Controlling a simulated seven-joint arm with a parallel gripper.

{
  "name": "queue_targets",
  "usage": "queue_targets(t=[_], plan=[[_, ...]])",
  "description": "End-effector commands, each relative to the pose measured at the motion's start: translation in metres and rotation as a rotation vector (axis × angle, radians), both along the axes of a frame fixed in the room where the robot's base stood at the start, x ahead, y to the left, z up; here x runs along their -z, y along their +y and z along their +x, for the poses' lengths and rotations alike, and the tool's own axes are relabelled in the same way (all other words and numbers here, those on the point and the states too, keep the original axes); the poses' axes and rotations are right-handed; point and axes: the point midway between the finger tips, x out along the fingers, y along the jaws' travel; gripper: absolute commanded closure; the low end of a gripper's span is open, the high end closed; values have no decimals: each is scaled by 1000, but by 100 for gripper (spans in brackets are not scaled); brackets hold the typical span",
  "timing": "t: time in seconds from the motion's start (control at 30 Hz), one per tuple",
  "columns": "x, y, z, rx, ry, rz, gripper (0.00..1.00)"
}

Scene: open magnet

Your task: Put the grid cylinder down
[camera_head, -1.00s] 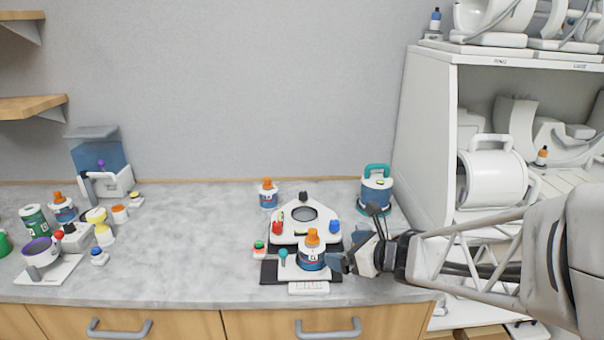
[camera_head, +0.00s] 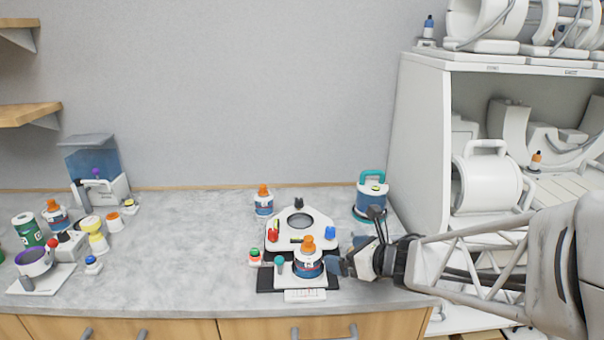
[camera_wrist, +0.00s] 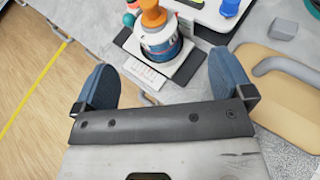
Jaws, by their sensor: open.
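The cylinder that I take for the grid cylinder, with an orange knob and a blue and white label (camera_head: 308,265), stands upright on a small white stand over a black base (camera_head: 266,280) at the front of the worktop. It also shows in the wrist view (camera_wrist: 162,45), just beyond the fingertips. My gripper (camera_head: 338,265) is close to its right side in the head view. In the wrist view my gripper (camera_wrist: 165,78) has its two blue fingers wide apart, with nothing held between them. Whether either finger touches the cylinder I cannot tell.
A white tray-like device (camera_head: 276,243) with coloured knobs is right behind. A similar orange-topped container (camera_head: 264,203) and a teal-handled container (camera_head: 370,200) stand farther back. A white cabinet (camera_head: 420,130) rises at right. The worktop's left middle (camera_head: 190,255) is clear.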

Motion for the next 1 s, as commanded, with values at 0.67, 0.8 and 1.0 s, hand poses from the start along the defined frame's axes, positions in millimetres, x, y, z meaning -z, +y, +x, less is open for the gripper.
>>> queue_targets(t=[0.67, 0.8, 1.0], plan=[[-78, -81, -24, 1153, 463, 855, 2], [-84, -93, -50, 1412, 563, 1120, 2], [-85, -98, -97, 1774, 693, 1509, 2]])
